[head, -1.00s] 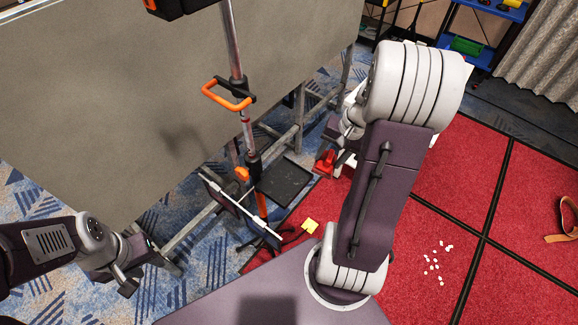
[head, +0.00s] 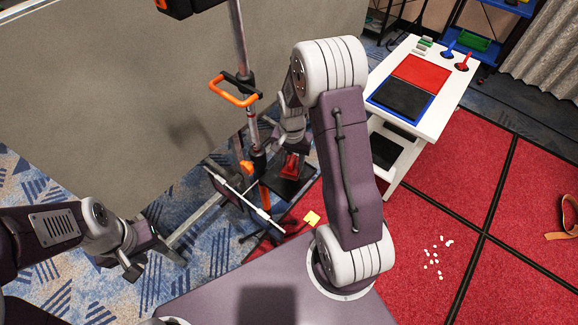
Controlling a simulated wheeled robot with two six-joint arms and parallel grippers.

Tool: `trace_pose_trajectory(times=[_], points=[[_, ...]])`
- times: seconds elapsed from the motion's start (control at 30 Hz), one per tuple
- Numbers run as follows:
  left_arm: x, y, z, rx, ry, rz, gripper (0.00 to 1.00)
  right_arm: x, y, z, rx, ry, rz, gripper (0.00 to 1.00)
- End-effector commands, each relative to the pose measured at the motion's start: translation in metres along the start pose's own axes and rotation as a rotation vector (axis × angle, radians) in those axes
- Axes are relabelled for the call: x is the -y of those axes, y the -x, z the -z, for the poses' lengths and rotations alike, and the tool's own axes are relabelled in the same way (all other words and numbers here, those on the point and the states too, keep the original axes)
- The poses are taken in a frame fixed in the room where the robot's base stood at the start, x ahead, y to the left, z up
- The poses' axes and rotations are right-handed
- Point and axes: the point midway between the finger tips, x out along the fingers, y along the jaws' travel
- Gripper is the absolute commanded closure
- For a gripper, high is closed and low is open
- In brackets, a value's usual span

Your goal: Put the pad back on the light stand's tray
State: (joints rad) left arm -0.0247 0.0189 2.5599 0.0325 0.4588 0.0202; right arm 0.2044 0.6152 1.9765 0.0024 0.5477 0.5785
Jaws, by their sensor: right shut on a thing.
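The light stand (head: 240,45) is an upright metal pole with an orange handle, and its flat black tray (head: 284,191) is low on its right side. My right gripper (head: 292,153) points down over the tray and is shut on a small red pad (head: 290,166). From this angle I cannot tell whether the pad touches the tray or is just above it. The jaws partly hide the pad. My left gripper (head: 155,264) is at the lower left, away from the stand, with its fingers apart and empty.
A white table (head: 440,108) with red and blue-framed black panels stands at the right. A grey wall (head: 130,100) is behind the stand. A white bar (head: 240,198) slants in front of the tray. White bits (head: 432,262) lie on the red floor.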

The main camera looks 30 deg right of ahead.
Motion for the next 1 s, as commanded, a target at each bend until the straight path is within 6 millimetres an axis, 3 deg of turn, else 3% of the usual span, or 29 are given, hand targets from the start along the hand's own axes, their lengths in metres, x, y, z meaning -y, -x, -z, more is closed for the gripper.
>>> trace_pose_trajectory(times=[0.23, 0.47, 0.77, 0.8, 0.87, 1.0], points=[[0.000, 0.003, 0.000, 0.000, 0.000, 0.000, 0.64, 0.010, -0.010, 0.001, 0.001, -0.001, 0.000, 0.88], [0.000, 0.011, 0.001, 0.000, 0.000, 0.000, 0.64, 0.009, -0.044, 0.000, 0.002, -0.001, -0.001, 0.88], [0.000, 0.008, 0.001, 0.000, 0.000, 0.000, 0.64, 0.009, -0.049, 0.001, 0.000, -0.001, 0.001, 0.88], [0.000, 0.008, 0.001, 0.000, 0.000, 0.000, 0.64, 0.009, -0.049, 0.001, 0.000, -0.001, 0.001, 0.53], [0.000, 0.009, 0.001, 0.000, 0.000, 0.000, 0.64, 0.009, -0.048, 0.001, 0.000, -0.001, 0.001, 0.36], [0.000, 0.009, 0.001, 0.000, 0.000, 0.000, 0.64, 0.009, -0.048, 0.001, 0.000, -0.001, 0.001, 0.34]])
